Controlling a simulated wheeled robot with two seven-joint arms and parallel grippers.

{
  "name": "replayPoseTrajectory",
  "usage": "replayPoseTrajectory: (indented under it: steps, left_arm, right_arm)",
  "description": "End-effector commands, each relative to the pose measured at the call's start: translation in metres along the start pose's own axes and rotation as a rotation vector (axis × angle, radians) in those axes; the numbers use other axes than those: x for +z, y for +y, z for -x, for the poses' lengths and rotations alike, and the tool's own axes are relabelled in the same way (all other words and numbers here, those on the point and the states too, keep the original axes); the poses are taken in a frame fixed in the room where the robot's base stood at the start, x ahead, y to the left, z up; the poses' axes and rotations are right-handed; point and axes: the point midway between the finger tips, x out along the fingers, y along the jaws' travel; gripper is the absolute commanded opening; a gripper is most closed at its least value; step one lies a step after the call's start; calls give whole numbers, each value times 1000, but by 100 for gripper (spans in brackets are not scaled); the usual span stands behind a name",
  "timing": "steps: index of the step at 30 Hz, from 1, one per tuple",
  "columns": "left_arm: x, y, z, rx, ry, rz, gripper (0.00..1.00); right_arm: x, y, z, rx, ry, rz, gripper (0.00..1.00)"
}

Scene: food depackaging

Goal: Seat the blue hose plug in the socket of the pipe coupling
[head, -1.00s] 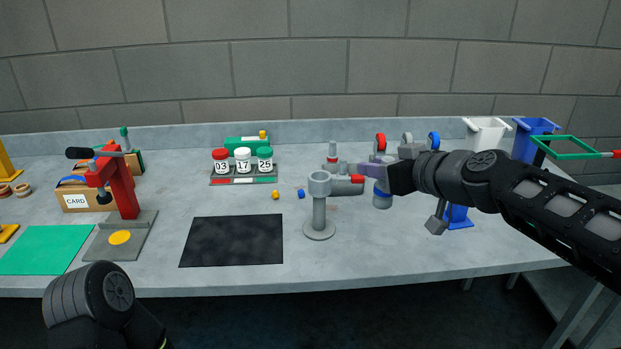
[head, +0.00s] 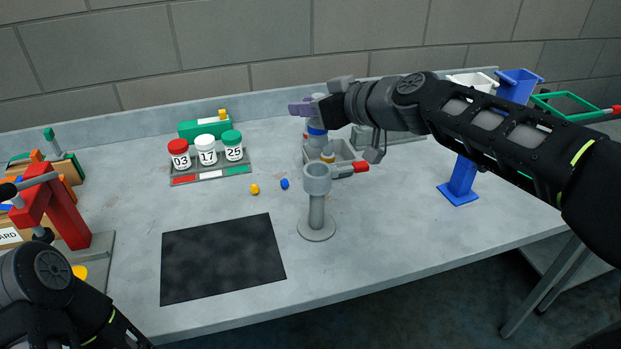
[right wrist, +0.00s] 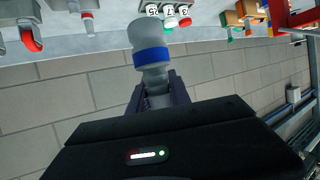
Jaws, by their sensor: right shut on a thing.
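The blue hose plug, a grey body with a blue band (head: 316,131), is in my right gripper (head: 303,107), whose purple fingers are shut on it. The right wrist view shows it more fully, with its blue band (right wrist: 152,57) beyond the fingertips (right wrist: 157,88). The pipe coupling (head: 317,182) appears to be the grey upright post with a cup-like socket on a round foot. A red-ended lever (head: 354,169) shows at its right. The gripper and plug are behind and above the socket in the picture, apart from it. My left gripper is out of frame.
A grey tray (head: 347,151) with a yellow-banded piece (head: 328,155) lies behind the coupling. Numbered jars (head: 207,151) stand at back left. Small yellow (head: 254,189) and blue (head: 284,184) pieces lie left of the post. A black mat (head: 222,257) lies at front left.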

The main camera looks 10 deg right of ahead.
Motion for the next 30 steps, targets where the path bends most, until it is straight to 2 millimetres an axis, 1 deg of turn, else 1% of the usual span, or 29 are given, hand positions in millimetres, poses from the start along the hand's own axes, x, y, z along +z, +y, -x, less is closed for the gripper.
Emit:
replayPoseTrajectory:
  steps: [3,5,8,12,15,17,26,29,30]
  left_arm:
    - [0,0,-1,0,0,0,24]
    - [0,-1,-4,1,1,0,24]
    - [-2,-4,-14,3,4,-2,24]
    - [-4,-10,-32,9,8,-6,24]
    - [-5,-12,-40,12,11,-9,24]
    - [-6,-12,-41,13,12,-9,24]
    - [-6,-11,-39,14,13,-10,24]
    - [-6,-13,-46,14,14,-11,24]
    - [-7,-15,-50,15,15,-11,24]
  right_arm:
    - [1,0,0,0,0,0,0]
    - [4,0,-2,0,0,0,0]
    - [18,0,-8,0,-1,-1,0]
    - [45,0,-19,0,-1,-2,0]
    - [57,0,-24,0,0,-2,0]
    - [59,0,-25,0,0,0,0]
    - [59,0,-24,-1,-1,0,0]
    - [67,0,-28,-1,-1,-1,0]
    - [73,0,-30,-1,-1,-2,0]
